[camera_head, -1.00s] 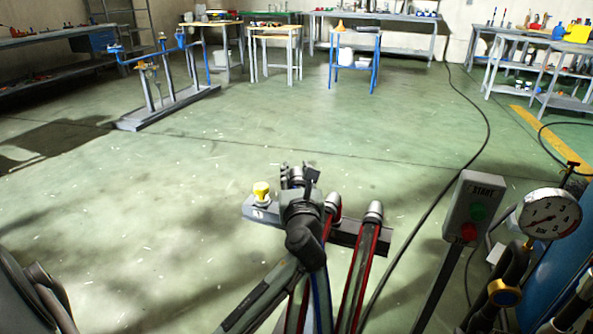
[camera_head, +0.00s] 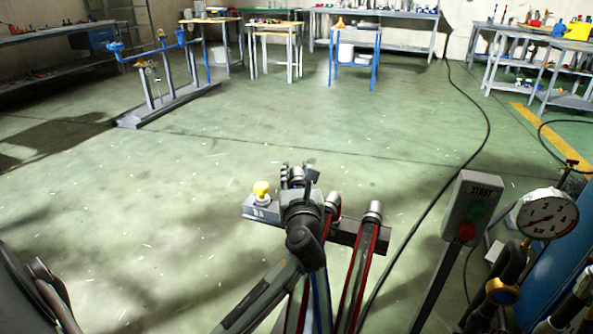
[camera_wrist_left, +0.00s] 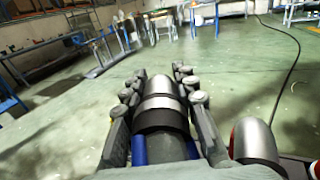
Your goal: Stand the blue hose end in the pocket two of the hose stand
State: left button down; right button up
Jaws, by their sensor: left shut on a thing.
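My left gripper (camera_head: 298,178) is over the hose stand in the head view. In the left wrist view its fingers (camera_wrist_left: 160,92) are shut around the blue hose end (camera_wrist_left: 161,102), a metal tip with a dark collar and blue below. The blue hose (camera_head: 327,303) hangs under the gripper in the head view. The hose stand (camera_head: 345,232) is a grey bar, partly hidden by my gripper and arm. I cannot tell whether the hose end is in a pocket. My right gripper is not in view.
Two red-striped hoses with metal ends (camera_head: 333,201) (camera_head: 373,213) stand close right of my gripper. A START box (camera_head: 472,208) and a pressure gauge (camera_head: 547,214) are at right.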

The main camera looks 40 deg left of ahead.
pick_arm(q)
jog(key=shift+r, duration=0.15)
jog(key=shift+p, duration=0.45)
jog(key=shift+f+b, duration=1.2)
jog(key=shift+f, duration=1.15)
jog(key=c, duration=1.2)
grip_release()
jog(key=shift+o, duration=0.4)
notch_tip(320, 180, up, 10)
jog(key=shift+r, duration=0.1)
